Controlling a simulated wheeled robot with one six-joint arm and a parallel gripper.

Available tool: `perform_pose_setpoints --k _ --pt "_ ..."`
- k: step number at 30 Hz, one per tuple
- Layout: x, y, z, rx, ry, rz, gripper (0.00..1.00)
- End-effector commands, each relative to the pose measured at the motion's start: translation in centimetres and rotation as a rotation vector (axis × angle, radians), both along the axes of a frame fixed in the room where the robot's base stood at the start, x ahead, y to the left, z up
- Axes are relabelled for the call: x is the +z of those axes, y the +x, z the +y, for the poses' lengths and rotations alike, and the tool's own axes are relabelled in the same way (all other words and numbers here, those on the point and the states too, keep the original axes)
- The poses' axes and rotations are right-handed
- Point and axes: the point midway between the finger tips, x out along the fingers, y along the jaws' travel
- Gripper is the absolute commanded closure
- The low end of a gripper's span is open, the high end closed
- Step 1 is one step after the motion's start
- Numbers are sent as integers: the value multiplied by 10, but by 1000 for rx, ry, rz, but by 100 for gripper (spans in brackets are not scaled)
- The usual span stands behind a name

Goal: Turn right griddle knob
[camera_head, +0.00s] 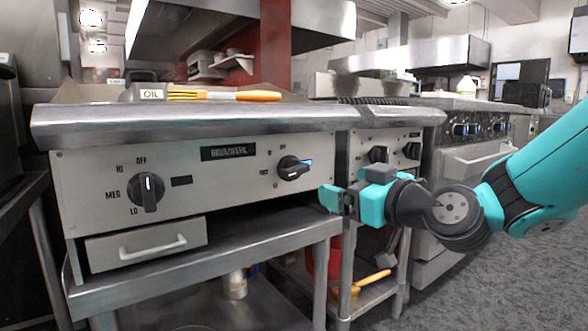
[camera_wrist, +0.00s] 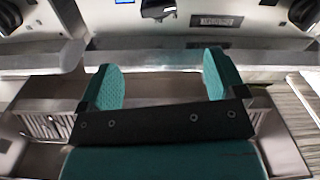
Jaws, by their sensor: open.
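The right griddle knob (camera_head: 294,168) is black, on the right of the grey griddle panel (camera_head: 225,175). It is turned so its handle lies nearly sideways. In the wrist view, which looks inverted, this knob (camera_wrist: 158,8) is at the top edge, partly cut off. My gripper (camera_head: 336,200) is just right of and below the knob in the head view, in front of the panel's right end. In the wrist view, my gripper (camera_wrist: 162,78) has its two teal fingers spread and empty. The fingers are apart from the knob.
The left griddle knob (camera_head: 147,192) has OFF, HI, MED and LO marks around it. A drawer (camera_head: 145,245) with a handle sits below. A neighbouring range with black knobs (camera_head: 378,154) stands to the right. A steel shelf edge (camera_head: 220,270) juts out below the panel.

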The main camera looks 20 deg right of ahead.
Motion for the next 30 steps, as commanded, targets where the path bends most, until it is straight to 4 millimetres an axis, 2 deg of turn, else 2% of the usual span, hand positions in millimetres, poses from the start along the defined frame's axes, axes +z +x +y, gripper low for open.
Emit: perform_pose_setpoints --k 1,8,21,30 --pt "7 4 1 3 4 8 11" --pt "7 18 5 -13 6 16 11" --pt "7 94 30 -10 3 11 11" --pt "7 135 44 -10 2 8 11"
